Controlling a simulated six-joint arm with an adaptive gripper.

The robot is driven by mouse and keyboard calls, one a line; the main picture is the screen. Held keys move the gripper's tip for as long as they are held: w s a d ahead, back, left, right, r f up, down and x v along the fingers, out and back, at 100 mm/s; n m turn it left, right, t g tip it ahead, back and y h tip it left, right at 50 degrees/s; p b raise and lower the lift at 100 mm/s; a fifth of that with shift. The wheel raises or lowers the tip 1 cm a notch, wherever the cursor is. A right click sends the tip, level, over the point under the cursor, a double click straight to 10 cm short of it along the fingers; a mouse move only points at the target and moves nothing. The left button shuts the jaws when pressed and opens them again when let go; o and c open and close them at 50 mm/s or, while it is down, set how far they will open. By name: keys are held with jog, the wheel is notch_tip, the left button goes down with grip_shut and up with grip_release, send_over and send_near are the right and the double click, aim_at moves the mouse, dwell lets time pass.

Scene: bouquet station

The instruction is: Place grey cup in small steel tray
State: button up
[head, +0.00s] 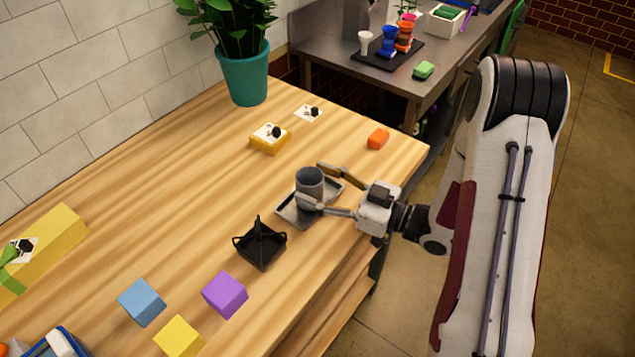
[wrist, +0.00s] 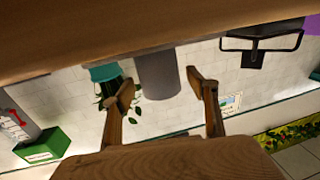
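The grey cup (head: 309,184) stands upright on the small steel tray (head: 289,213), near the right edge of the wooden table. My gripper (head: 313,184) reaches in from the right, with one finger on the far side of the cup and one on the near side. In the wrist view, which is upside down, the cup (wrist: 158,76) is between the spread fingers of my gripper (wrist: 161,89). Gaps show beside the cup, so the fingers look open around it. The near finger hides part of the cup's lower side and of the tray.
A black holder (head: 260,248) stands close to the tray. Purple (head: 225,294), blue (head: 141,301) and yellow (head: 179,337) blocks lie at the front. A teal plant pot (head: 244,76) stands by the wall.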

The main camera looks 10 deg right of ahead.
jog(key=shift+s+d+r, duration=0.1)
jog(key=shift+r, duration=0.05)
dwell(0.3)
jog(key=shift+v, duration=5.9)
